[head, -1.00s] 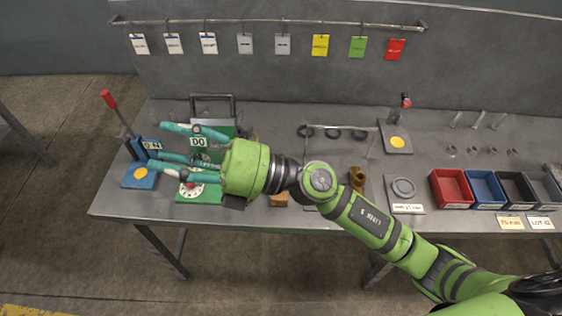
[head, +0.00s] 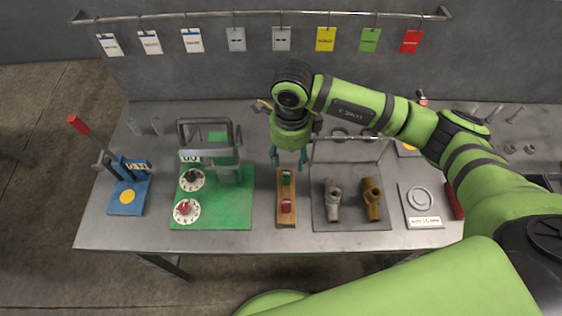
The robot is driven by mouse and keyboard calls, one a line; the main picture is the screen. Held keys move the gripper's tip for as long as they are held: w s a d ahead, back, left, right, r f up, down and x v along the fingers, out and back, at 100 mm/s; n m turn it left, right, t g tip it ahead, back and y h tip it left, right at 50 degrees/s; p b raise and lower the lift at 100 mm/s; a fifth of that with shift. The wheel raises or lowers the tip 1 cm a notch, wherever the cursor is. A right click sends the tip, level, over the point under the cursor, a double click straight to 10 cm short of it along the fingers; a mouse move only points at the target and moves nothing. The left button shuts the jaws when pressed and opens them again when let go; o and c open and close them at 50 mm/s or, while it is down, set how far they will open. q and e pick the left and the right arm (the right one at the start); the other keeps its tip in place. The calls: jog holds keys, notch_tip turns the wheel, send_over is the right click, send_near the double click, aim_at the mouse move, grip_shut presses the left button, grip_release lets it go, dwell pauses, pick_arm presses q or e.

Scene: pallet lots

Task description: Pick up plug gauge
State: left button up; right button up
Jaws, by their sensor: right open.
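A wooden block (head: 286,218) lies on the bench, with a green piece (head: 286,178) at its far end and a red piece (head: 286,205) nearer the front. These coloured pieces look like the plug gauge, though they are too small to be certain. My right gripper (head: 289,164) points down over the far end of the block, with its teal fingers apart and empty. The fingers are close to the green piece; whether they touch it I cannot tell. My left gripper is out of view.
Left of the block is a green plate (head: 235,215) with dials and a metal frame. To the right, a grey plate (head: 350,217) holds a grey fitting (head: 333,200) and a brass fitting (head: 372,198), with a wire frame behind. A blue lever press (head: 127,196) stands far left.

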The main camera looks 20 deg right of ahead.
aim_at(286, 173)
jog(key=shift+s+a+f+p, duration=0.15)
jog(key=shift+s+f+p, duration=0.4)
jog(key=shift+s+f, duration=0.1)
jog(key=shift+s+a+f+p, duration=0.1)
jog(key=shift+a+f+p, duration=0.1)
jog(key=shift+f+p, duration=0.35)
jog(key=shift+a+f+p, duration=0.2)
jog(key=shift+f+p, duration=0.05)
jog(key=shift+f, duration=0.45)
jog(key=shift+w+f, duration=0.2)
jog(key=shift+f, duration=0.95)
jog(key=shift+c, duration=0.4)
jog(key=c, duration=0.7)
grip_shut()
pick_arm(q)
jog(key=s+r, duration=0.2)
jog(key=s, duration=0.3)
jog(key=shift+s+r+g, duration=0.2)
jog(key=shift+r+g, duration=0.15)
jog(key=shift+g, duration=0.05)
pick_arm(e)
jog(key=shift+r, duration=0.2)
